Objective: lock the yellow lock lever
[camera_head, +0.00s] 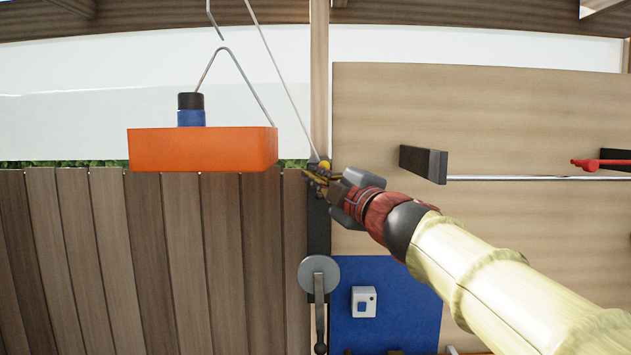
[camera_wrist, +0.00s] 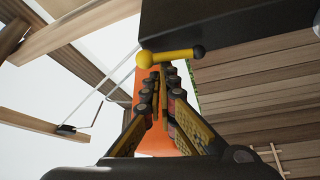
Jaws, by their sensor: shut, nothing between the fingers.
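The yellow lock lever (camera_wrist: 165,57) is a short bar with a rounded yellow end and a black ball end. In the wrist view it lies across the top of my fingertips, beside a black block (camera_wrist: 228,28). My gripper (camera_wrist: 163,75) is shut and empty, its fingertips very close to the lever; I cannot tell whether they touch. In the head view my gripper (camera_head: 316,180) is at the top of a dark upright strip (camera_head: 319,230). The lever's yellow end (camera_head: 325,164) shows just above the fingers, and the rest is mostly hidden.
An orange box (camera_head: 202,150) hangs from a wire hook left of my gripper, with a blue and black cylinder (camera_head: 191,110) on it. A grey wheel with a crank (camera_head: 318,273) is below. A dark block with a metal rod (camera_head: 424,164) is to the right.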

